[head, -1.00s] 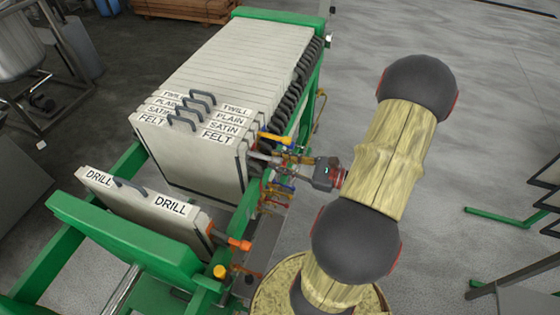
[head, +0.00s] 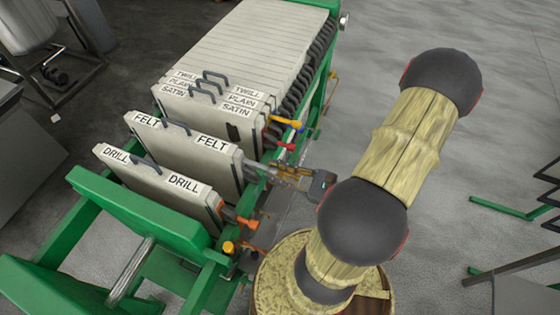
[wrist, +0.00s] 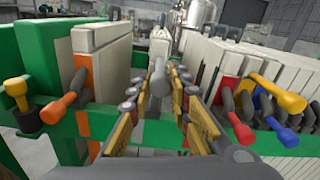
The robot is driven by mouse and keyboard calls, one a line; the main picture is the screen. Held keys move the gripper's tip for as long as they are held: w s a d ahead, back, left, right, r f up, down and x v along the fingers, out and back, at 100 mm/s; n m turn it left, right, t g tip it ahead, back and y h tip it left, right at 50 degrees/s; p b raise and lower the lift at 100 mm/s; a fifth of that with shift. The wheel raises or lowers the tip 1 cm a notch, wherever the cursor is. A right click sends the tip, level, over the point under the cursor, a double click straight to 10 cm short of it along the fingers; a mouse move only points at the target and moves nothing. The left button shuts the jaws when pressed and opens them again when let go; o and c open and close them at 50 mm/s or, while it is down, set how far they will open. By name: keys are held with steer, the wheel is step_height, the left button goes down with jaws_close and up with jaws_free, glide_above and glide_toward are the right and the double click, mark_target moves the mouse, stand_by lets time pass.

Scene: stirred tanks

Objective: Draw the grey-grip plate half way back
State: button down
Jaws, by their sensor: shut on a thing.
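The grey-grip plate is the pale plate labelled FELT (head: 190,155), standing upright and apart from both its neighbours. Its grey grip (wrist: 159,80) sticks out between my fingers in the wrist view. My gripper (head: 275,172) is shut on that grip at the press's right side; it also shows in the wrist view (wrist: 158,100). In the head view my fingers hide most of the grip. The DRILL plate (head: 150,185) with an orange grip (head: 248,222) stands nearer the green end piece. The pack, with SATIN in front (head: 205,110), stands farther back.
The pack's red grip (wrist: 238,128) and yellow grip (wrist: 278,95) jut out close to the right of my fingers. The orange grip is to their left, near a yellow grip (wrist: 17,92) on the end. A green rail (head: 318,85) runs along this side.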

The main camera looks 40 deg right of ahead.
steer(key=shift+a, duration=0.1)
steer(key=c, duration=1.7)
jaws_free()
steer(key=shift+r, duration=0.1)
steer(key=shift+o, duration=0.4)
steer(key=shift+s+d, duration=0.15)
steer(key=shift+d, duration=0.1)
